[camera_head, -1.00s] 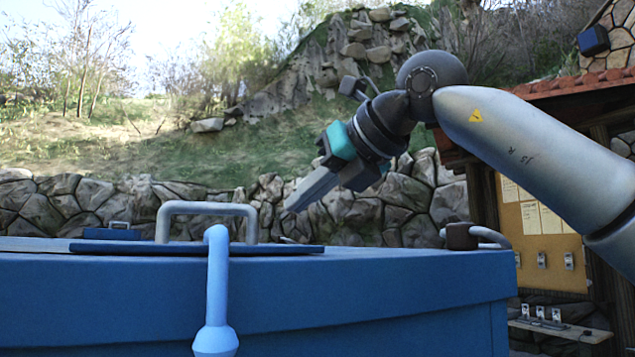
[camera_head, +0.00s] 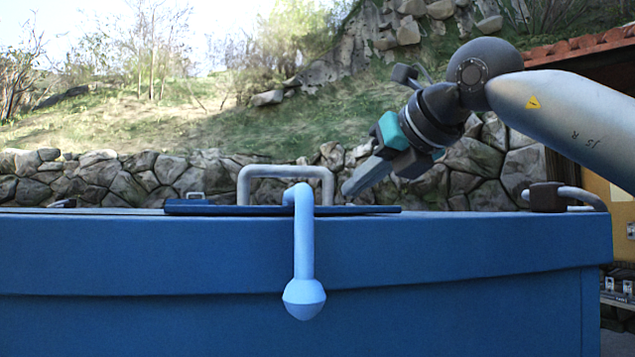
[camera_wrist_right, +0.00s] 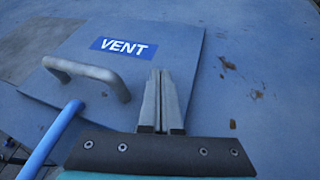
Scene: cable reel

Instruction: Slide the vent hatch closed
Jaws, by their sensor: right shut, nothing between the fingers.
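The vent hatch is a dark blue flat plate (camera_head: 375,210) on top of a large blue box (camera_head: 450,250). In the right wrist view it bears a "VENT" label (camera_wrist_right: 123,47). Its grey loop handle (camera_head: 286,171) stands up from it and also shows in the wrist view (camera_wrist_right: 90,70). My right gripper (camera_head: 347,191) is shut and empty, pointing down and left. Its fingers (camera_wrist_right: 158,75) appear over the hatch, right of the handle. I cannot tell whether the tips touch anything. My left gripper is not in view.
A light blue bent bar with a rounded end (camera_head: 304,250) hangs in front of the box and partly covers the handle. A grey handle with a dark block (camera_head: 548,197) is at the box's right end. A stone wall (camera_head: 110,180) stands behind.

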